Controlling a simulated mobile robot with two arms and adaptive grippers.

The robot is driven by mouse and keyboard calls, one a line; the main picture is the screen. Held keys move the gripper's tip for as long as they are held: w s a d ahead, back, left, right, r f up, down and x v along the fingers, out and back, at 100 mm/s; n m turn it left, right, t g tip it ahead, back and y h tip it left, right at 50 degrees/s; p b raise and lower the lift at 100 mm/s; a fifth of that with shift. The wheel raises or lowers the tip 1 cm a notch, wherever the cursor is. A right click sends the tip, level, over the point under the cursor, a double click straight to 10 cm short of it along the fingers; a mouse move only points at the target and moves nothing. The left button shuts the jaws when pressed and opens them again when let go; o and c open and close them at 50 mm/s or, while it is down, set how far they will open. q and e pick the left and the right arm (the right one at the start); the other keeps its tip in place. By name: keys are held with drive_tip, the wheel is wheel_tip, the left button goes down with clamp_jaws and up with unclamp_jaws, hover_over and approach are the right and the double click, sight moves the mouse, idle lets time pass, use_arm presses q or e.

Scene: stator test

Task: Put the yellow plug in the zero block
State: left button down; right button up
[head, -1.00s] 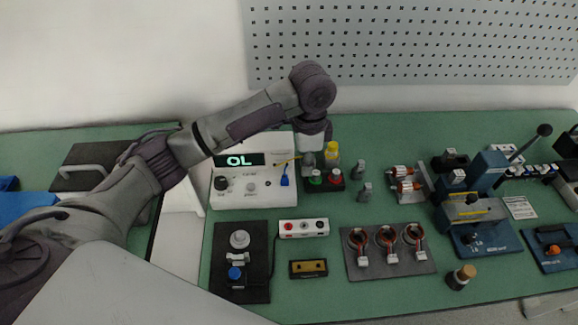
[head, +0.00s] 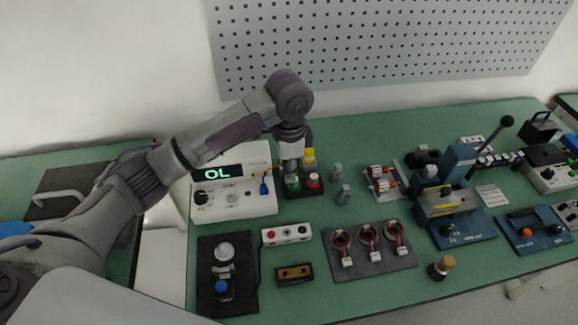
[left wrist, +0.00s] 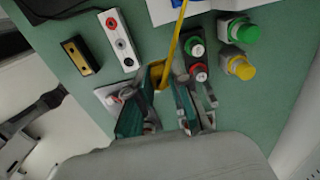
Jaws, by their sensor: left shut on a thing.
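My left gripper (head: 291,172) is over the bench beside the post block, its fingers partly hidden by the wrist. In the left wrist view the gripper (left wrist: 160,85) is shut on the yellow plug (left wrist: 157,73), whose yellow lead runs up out of the picture. No block is plainly labelled zero. A dark block with a brass bar (head: 294,274) lies on the near bench and also shows in the left wrist view (left wrist: 80,55), apart from the plug. My right gripper is not in view.
A white socket block (head: 287,234) lies behind the brass one. The meter (head: 235,205) reads OL; a blue plug (head: 264,188) hangs at its front. Red and green posts (head: 303,183) stand close to the gripper. Coils on a dark mat (head: 375,263) lie to the right.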

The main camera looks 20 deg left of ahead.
use_arm(q)
drive_tip(key=s+d+p, duration=0.4)
drive_tip(key=s+p, duration=1)
drive_tip(key=s, duration=0.4)
drive_tip(key=shift+d+f, duration=0.1)
drive_tip(key=shift+f, duration=0.1)
drive_tip(key=shift+s+f+b, duration=0.1)
drive_tip(key=shift+f+b, duration=1.65)
drive_tip(key=shift+f, duration=3)
drive_tip(key=shift+f+p, duration=0.25)
drive_tip(key=shift+p, duration=0.45)
drive_tip(key=shift+f, duration=0.4)
